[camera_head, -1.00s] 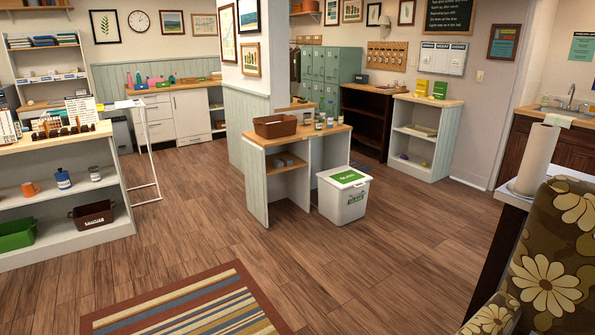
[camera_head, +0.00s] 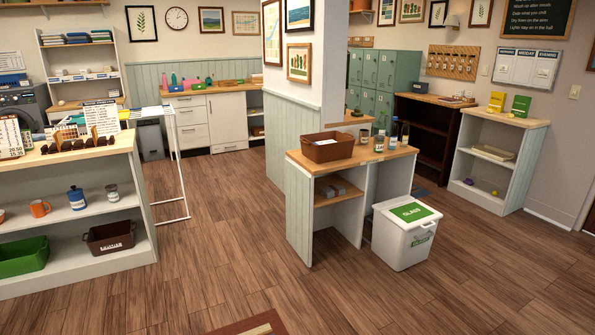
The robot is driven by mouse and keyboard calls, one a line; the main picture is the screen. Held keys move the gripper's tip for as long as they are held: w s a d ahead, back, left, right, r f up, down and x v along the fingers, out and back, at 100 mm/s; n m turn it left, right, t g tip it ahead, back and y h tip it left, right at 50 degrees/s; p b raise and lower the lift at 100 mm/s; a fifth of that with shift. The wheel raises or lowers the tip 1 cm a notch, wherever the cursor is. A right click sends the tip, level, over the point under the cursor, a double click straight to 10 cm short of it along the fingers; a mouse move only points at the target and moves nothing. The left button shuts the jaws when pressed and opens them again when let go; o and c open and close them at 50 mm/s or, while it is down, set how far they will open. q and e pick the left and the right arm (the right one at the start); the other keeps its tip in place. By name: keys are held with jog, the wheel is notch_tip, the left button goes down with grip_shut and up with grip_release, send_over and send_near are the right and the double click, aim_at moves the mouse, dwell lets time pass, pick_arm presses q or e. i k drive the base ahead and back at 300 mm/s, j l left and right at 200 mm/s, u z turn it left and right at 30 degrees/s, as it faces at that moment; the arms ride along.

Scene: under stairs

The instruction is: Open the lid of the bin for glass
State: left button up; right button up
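The bin for glass (camera_head: 404,242) is a white box on the wood floor, right of the middle in the head view. Its lid (camera_head: 410,214) is white with a green label reading "GLASS", and it is shut. Neither of my grippers is in view.
The counter holds a brown tub (camera_head: 328,148) and several jars and bottles. A white shelf unit (camera_head: 67,220) stands at the left, and another shelf (camera_head: 496,160) at the right. A striped rug (camera_head: 254,326) lies at the bottom edge. The floor before the bin is clear.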

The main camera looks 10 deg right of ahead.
aim_at(414, 214)
jog(key=i+l+z, duration=0.2)
jog(key=i+z, duration=0.25)
jog(key=i+l+z, duration=0.1)
jog(key=i+z, duration=0.55)
jog(key=z, duration=0.2)
jog(key=i+j+z, duration=0.25)
jog(key=i+z, duration=0.15)
jog(key=i+l, duration=0.1)
jog(key=i, duration=0.35)
jog(key=i+l+u, duration=0.1)
jog(key=i, duration=0.4)
jog(key=i+l, duration=0.15)
jog(key=i, duration=0.3)
jog(key=i+l, duration=0.1)
jog(key=i, duration=0.35)
jog(key=u, duration=0.05)
